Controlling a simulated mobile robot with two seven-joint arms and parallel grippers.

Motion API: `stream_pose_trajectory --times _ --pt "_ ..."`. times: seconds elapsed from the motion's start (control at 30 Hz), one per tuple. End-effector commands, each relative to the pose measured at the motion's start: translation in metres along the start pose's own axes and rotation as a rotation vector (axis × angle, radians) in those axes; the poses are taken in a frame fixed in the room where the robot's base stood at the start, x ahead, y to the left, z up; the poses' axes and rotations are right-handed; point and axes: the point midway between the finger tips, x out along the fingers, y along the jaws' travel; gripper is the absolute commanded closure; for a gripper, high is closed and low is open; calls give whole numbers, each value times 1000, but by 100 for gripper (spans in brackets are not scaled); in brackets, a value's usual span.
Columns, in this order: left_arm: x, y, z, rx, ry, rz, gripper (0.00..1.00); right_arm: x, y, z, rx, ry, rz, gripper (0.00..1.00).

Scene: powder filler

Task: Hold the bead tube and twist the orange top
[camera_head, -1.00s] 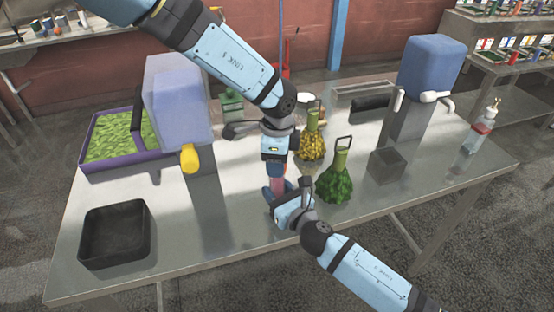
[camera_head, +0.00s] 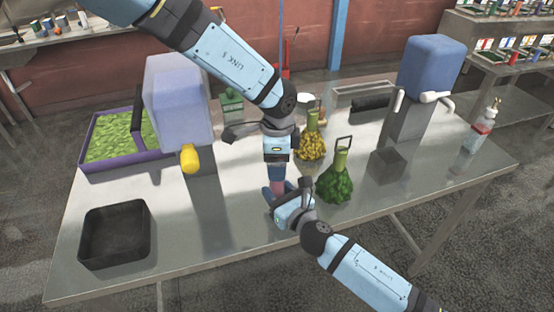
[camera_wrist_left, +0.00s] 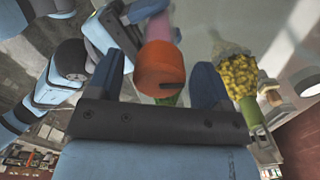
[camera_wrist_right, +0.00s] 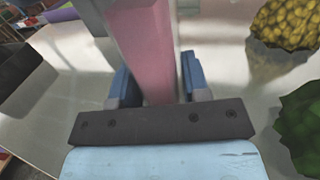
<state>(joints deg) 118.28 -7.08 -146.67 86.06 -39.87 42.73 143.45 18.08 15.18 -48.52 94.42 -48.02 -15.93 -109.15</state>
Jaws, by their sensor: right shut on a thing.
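The pink bead tube (camera_wrist_right: 146,45) stands upright between the fingers of my right gripper (camera_wrist_right: 155,85), which is shut on it. In the head view, a little of the tube (camera_head: 277,187) shows between the two grippers. The orange top (camera_wrist_left: 160,68) faces the left wrist camera. My left gripper (camera_wrist_left: 157,82) is open above the tube, one finger on each side of the orange top, with a visible gap on both sides. The head view shows my left gripper (camera_head: 276,172) just over my right gripper (camera_head: 282,193); there the orange top is hidden.
A yellow-filled flask (camera_head: 312,147) and a green-filled flask (camera_head: 338,187) stand close right of the grippers. A black tray (camera_head: 115,235) is at front left. Two blue-topped machines (camera_head: 178,105) (camera_head: 430,68) stand farther back. The front middle of the table (camera_head: 215,240) is clear.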

Motion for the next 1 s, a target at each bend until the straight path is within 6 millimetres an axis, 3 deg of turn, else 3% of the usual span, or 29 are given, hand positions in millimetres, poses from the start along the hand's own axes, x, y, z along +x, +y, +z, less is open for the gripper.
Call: stream_pose_trajectory --times 0.33,0.8,1.0 --pt "-8 0 0 0 1 -1 27 0 0 -1 0 1 0 86" --pt "-99 0 0 0 1 -2 27 0 0 -1 0 1 0 86" --pt "-118 0 0 0 1 -1 27 0 0 -1 0 1 0 86"
